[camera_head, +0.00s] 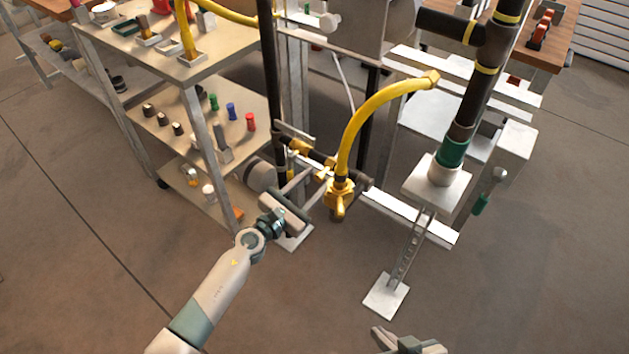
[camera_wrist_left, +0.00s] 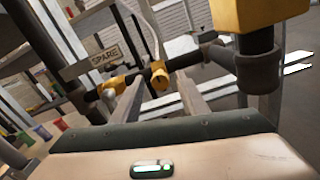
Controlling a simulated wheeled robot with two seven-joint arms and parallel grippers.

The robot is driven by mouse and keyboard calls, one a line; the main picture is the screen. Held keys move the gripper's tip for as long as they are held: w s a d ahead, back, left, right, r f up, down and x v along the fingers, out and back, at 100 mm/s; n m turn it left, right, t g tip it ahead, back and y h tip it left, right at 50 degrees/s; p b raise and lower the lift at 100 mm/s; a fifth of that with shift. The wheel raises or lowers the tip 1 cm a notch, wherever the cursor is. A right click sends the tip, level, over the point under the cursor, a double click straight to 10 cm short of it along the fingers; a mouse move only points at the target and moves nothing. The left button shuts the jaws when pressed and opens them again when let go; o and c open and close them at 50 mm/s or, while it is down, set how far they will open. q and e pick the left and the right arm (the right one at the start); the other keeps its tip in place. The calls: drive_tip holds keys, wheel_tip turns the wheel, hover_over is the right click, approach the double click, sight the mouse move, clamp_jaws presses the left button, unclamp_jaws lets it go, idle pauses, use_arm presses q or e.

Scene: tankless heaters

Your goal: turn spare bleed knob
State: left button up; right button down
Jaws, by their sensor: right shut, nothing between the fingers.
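The spare bleed knob (camera_wrist_left: 160,76) is a small yellow knob on a dark pipe, to the right of a plate marked SPARE (camera_wrist_left: 104,60) in the left wrist view. In the head view the small yellow knob (camera_head: 324,172) sits just left of the big yellow fitting. My left gripper (camera_head: 311,183) is open at the pipe; in the left wrist view its two fingers (camera_wrist_left: 158,84) are apart, with the knob seen between their tips. I cannot tell whether they touch it. My right gripper (camera_head: 408,341) is shut and empty at the bottom edge of the head view.
A yellow hose (camera_head: 363,118) rises from a yellow fitting (camera_head: 340,195) close right of my left gripper. A metal shelf rack (camera_head: 205,130) with small knobs and parts stands to the left. A post on a white foot (camera_head: 386,295) stands right. The front floor is clear.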

use_arm(q)
drive_tip(key=shift+w+d, duration=0.15)
clamp_jaws()
